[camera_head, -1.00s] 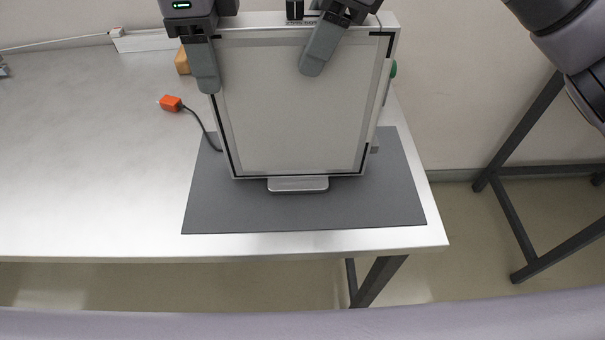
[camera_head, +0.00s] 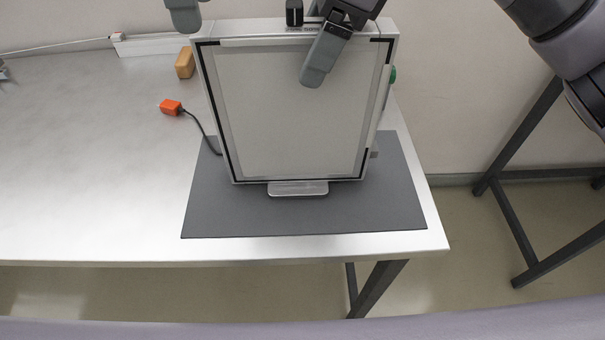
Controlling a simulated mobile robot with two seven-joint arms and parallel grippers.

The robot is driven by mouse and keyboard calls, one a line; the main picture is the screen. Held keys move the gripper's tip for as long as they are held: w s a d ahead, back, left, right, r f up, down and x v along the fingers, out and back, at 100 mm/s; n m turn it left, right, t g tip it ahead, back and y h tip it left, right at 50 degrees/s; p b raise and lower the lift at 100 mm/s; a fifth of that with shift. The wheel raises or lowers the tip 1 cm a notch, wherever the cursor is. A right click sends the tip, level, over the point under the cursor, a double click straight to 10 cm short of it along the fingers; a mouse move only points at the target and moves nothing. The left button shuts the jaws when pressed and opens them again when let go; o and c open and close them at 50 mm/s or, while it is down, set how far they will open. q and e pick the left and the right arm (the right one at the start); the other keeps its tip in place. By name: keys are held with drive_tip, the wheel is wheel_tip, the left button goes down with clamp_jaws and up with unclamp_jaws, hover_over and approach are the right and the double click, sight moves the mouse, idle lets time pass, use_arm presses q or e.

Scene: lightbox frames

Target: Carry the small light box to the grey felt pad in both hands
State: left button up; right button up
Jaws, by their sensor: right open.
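The light box (camera_head: 290,110) stands upright on the grey felt pad (camera_head: 400,205), its pale panel facing me. A grey foot (camera_head: 298,188) shows at its lower edge, resting over the pad. My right gripper (camera_head: 322,52) is at the top edge of the box and is open. One of its fingers hangs in front of the panel's upper part; whether it touches is unclear. My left gripper (camera_head: 184,14) shows only a fingertip at the top edge of the view, up and left of the box, apart from it. The rest of it is out of view.
An orange plug (camera_head: 171,107) lies on the metal table (camera_head: 90,150), its dark cord running toward the box. A tan block (camera_head: 185,63) sits behind, left of the box. A green knob (camera_head: 393,74) is on the box's right side. The table's left part is mostly clear.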

use_arm(q)
wheel_tip(320, 180, up, 2)
drive_tip(key=shift+r, duration=0.25)
use_arm(e)
drive_tip(key=v, duration=1.2)
drive_tip(key=shift+r, duration=0.1)
